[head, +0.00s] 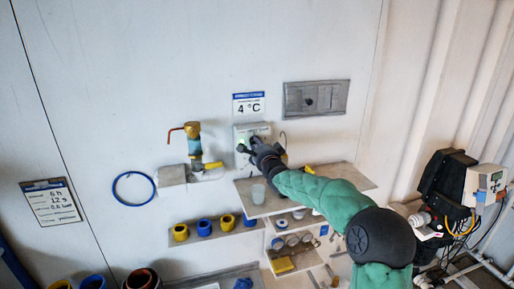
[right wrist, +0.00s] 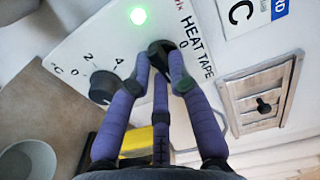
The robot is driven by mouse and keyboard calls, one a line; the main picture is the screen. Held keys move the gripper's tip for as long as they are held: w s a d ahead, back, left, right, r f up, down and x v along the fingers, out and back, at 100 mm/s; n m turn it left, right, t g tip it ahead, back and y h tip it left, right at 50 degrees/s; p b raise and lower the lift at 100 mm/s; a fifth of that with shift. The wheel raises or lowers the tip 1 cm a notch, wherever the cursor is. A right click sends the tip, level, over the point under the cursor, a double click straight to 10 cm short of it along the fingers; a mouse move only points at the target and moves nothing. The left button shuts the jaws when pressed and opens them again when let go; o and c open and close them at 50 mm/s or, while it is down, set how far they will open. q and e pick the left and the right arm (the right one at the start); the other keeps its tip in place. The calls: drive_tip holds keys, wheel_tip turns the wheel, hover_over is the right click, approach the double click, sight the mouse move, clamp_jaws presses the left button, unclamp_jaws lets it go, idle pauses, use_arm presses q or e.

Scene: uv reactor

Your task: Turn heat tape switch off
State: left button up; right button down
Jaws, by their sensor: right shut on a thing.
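The heat tape panel is a white box (head: 242,134) on the wall, below a "4 °C" sign (head: 249,103). In the right wrist view the panel (right wrist: 75,35) carries the words "HEAT TAPE", a lit green lamp (right wrist: 138,16) and a black temperature dial (right wrist: 103,86). The black heat tape switch knob (right wrist: 160,48) sits beside the lettering, partly hidden by my fingers. My right gripper (right wrist: 160,70) is shut on this knob; it also shows at the panel in the head view (head: 258,148). My left gripper is not in view.
A shelf (head: 355,177) juts out below the panel, with a translucent cup (head: 258,193) on it. A pipe valve with a red handle (head: 192,132) is left of the panel.

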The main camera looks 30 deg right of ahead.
drive_tip(key=shift+d+n+b, duration=0.15)
drive_tip(key=shift+n+b, duration=2.25)
drive_tip(key=shift+n, duration=6.3)
drive_tip(key=c, duration=1.1)
unclamp_jaws()
drive_tip(key=shift+r, duration=0.1)
drive_tip(key=shift+c, duration=0.2)
drive_tip(key=shift+s, duration=0.2)
